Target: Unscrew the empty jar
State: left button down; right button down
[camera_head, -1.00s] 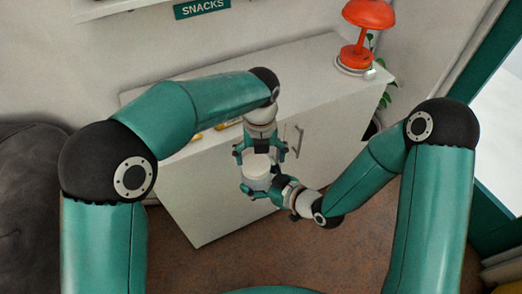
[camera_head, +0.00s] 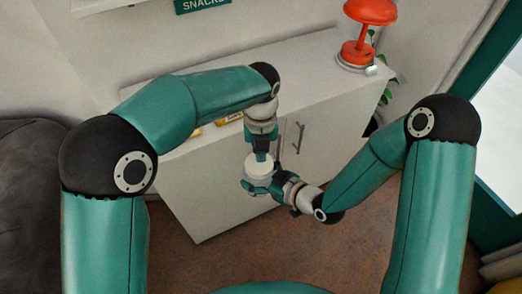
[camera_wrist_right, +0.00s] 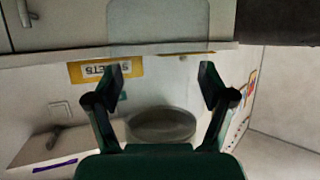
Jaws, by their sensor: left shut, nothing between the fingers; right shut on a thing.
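The jar (camera_head: 257,187) has clear walls and a white lid (camera_head: 259,169) on top. It is held roughly upright in front of the white cabinet, clear of the floor. My right gripper (camera_head: 271,184) is shut on the jar from the right side. In the right wrist view its two fingers (camera_wrist_right: 161,74) stand apart, with a faint see-through shape between and beyond them. My left gripper (camera_head: 261,157) points down just above the lid, shut and empty. Whether its fingertips touch the lid I cannot tell.
Behind the arms stands a white cabinet (camera_head: 200,188) with door handles. On its top are a red lamp (camera_head: 364,32) at the right and yellow packets (camera_head: 229,118) partly behind my left arm. A dark grey seat (camera_head: 28,210) is at the left. Brown floor is open in front.

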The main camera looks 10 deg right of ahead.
pick_arm(q)
jog(key=shift+s+d+f, duration=0.1)
jog(key=shift+s+f, duration=0.05)
jog(key=shift+f, duration=0.1)
